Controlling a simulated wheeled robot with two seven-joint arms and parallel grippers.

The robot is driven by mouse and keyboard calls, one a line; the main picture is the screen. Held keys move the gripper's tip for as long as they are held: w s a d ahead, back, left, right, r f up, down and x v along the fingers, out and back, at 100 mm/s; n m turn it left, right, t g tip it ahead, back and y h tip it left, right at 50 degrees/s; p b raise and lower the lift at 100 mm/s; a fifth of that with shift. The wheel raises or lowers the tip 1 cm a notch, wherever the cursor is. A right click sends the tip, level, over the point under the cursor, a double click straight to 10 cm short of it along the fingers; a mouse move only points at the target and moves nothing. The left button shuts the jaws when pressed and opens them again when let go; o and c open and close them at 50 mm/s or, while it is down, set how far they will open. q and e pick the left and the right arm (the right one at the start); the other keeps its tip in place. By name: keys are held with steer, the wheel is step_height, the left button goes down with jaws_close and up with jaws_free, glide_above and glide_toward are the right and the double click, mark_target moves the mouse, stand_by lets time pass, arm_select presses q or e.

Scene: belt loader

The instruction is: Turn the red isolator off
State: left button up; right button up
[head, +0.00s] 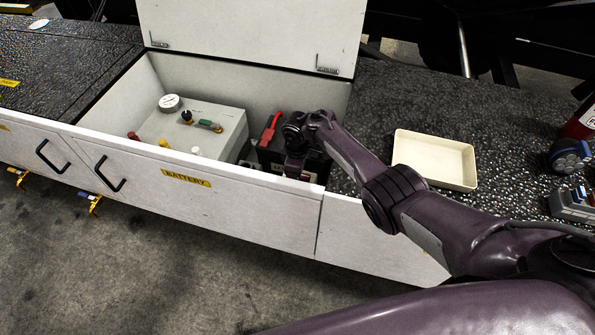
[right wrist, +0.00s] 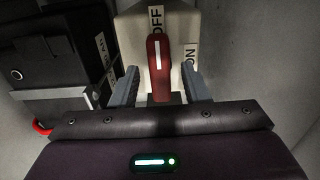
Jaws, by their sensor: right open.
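The red isolator handle (right wrist: 160,68) sits on a pale block (right wrist: 185,22) in the right wrist view. The block has an OFF label above the handle and an ON label to its right. The handle's white stripe runs up the picture towards OFF. My right gripper (right wrist: 160,88) is open, with one finger on each side of the handle and visible gaps between. In the head view my right gripper (head: 296,165) reaches down into the battery compartment (head: 215,75), and the arm hides most of the isolator. My left gripper is not in view.
A black battery (right wrist: 60,75) stands left of the isolator, close to my gripper. A grey box with knobs and a gauge (head: 205,125) fills the compartment's left side. The lid (head: 255,30) stands raised behind. An empty cream tray (head: 435,158) lies on the deck at right.

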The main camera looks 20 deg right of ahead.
step_height(320, 180, up, 8)
steer(key=p, duration=0.2)
steer(key=shift+f+p, duration=0.15)
steer(key=shift+p, duration=0.15)
